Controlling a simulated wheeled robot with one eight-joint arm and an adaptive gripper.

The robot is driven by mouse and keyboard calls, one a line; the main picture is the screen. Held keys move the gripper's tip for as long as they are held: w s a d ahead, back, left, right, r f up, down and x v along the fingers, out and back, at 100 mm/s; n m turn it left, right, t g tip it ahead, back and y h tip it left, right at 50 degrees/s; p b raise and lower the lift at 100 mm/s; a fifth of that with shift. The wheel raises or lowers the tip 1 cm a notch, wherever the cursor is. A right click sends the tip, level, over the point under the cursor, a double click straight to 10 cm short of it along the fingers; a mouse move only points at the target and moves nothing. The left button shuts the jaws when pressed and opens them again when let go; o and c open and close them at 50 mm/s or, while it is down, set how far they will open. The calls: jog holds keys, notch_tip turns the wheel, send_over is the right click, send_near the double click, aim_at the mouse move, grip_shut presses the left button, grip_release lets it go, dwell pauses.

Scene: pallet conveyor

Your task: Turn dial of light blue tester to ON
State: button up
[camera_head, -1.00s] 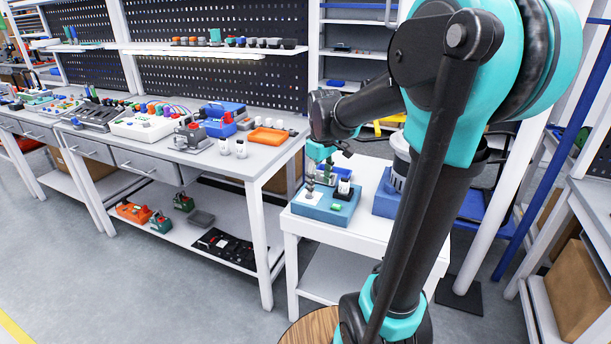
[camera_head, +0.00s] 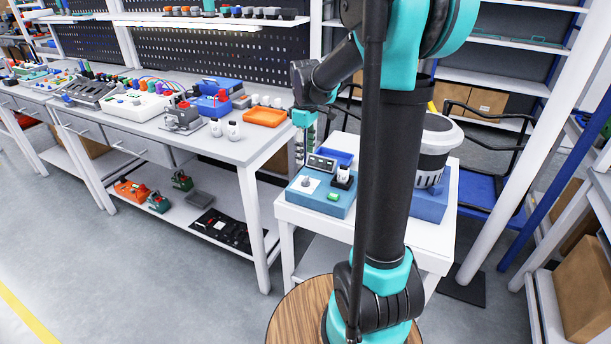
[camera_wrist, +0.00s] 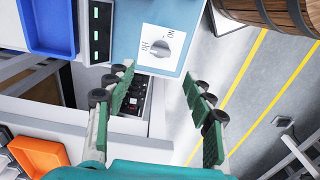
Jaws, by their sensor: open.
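The light blue tester (camera_head: 322,205) sits on the white table. Its grey dial (camera_head: 306,182) is on a white label plate at the left of its top face. In the wrist view the dial (camera_wrist: 160,48) shows large beside the ON and OFF marks, upside down; I cannot surely tell which mark it points to. My gripper (camera_wrist: 160,76) is open and empty, its green-padded fingers apart, with the dial beyond the tips. In the head view my gripper (camera_head: 304,150) hangs over the tester's back left side, apart from the dial.
The tester also carries a dark display (camera_head: 321,163), a black rocker part (camera_head: 343,179) and a green button (camera_head: 333,196). A blue tray (camera_head: 338,155) lies behind it. A white-and-black canister (camera_head: 434,148) stands right. The workbench (camera_head: 235,150) with an orange tray (camera_head: 265,117) is left.

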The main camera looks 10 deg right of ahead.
aim_at(306, 179)
notch_tip(306, 179, down, 10)
jog(key=shift+r, duration=0.15)
jog(key=shift+c, duration=0.5)
jog(key=c, duration=1)
